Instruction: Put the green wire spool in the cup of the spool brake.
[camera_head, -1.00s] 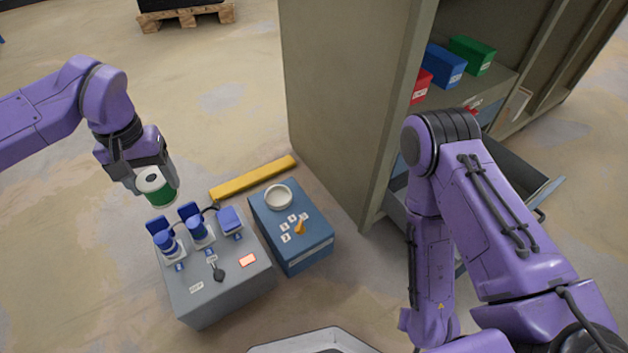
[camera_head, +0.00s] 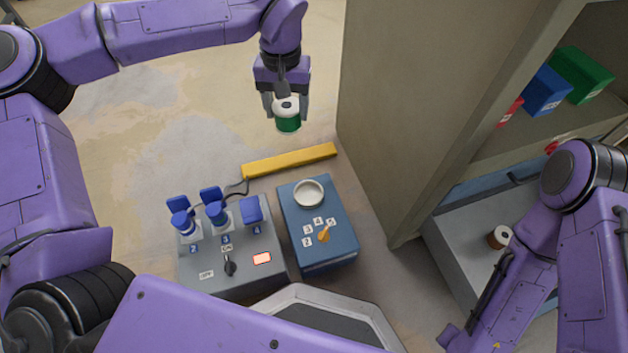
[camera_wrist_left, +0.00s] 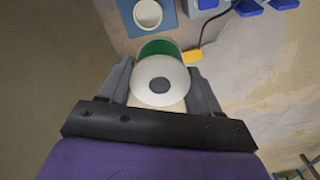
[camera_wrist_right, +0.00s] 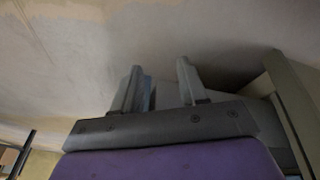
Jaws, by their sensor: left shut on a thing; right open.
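The green wire spool (camera_head: 288,122) has white ends and is held upright in my left gripper (camera_head: 287,108), which is shut on it high above the floor. The spool also shows in the left wrist view (camera_wrist_left: 160,84) between the fingers. The spool brake is the blue box (camera_head: 322,255) with a round white cup (camera_head: 309,193) on its top and an orange pointer (camera_head: 324,234) among number labels. The cup looks empty and lies below and nearer than the spool, apart from it. My right gripper (camera_wrist_right: 158,88) is open and empty in the right wrist view; it is hidden in the head view.
A grey socket box (camera_head: 240,262) with blue plugs and a black switch stands left of the brake. A yellow bar (camera_head: 290,161) lies behind. The cabinet (camera_head: 420,110) rises at right, with an open drawer (camera_head: 455,235) holding a brown-and-white spool (camera_head: 500,237).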

